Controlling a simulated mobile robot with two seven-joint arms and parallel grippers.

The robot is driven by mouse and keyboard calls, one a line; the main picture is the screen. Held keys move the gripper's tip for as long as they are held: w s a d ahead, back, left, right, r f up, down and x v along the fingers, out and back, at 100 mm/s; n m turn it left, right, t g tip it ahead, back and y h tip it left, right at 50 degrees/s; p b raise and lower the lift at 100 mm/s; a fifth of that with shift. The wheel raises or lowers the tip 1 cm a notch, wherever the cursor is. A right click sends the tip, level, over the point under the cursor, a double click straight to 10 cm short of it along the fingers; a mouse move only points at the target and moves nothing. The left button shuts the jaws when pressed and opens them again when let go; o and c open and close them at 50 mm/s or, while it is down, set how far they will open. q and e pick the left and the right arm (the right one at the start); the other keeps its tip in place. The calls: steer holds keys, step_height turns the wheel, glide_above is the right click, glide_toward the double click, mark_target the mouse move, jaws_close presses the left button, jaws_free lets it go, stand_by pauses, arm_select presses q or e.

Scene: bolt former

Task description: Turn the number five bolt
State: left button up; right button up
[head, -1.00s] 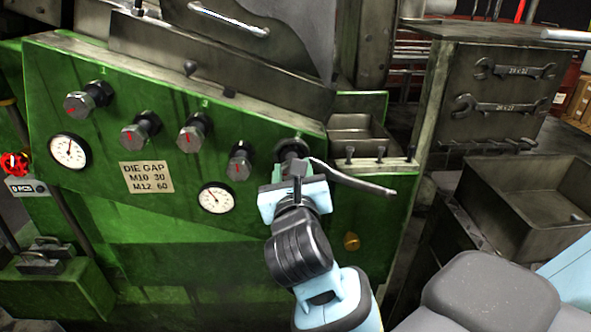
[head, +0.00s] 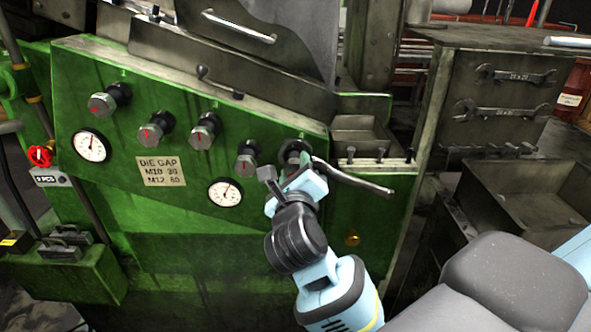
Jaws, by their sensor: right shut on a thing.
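A row of dark bolts with light hex heads and red marks sits on the green panel (head: 110,205). The bolt at the right end (head: 295,148), the fifth from the left, is partly hidden behind my right gripper (head: 287,178). That gripper is shut on this bolt, its light-blue jaw body tilted. The jaw contact itself is mostly hidden, and so is any mark on the bolt head. The fourth bolt (head: 246,160) stands just left of the gripper. My left gripper is not in view.
A dark curved lever (head: 355,182) reaches right from beside the fifth bolt, close to my gripper. Two dials (head: 225,192) and a DIE GAP plate (head: 161,171) are on the panel. A metal tray (head: 525,205) stands at right. Space below the gripper is free.

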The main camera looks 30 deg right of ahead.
stand_by(0.4)
steer(key=o, duration=1)
steer(key=shift+s, duration=0.1)
steer(key=v, duration=0.7)
steer(key=shift+s+a+b, duration=0.2)
steer(key=shift+s+b, duration=0.1)
steer(key=shift+b, duration=0.1)
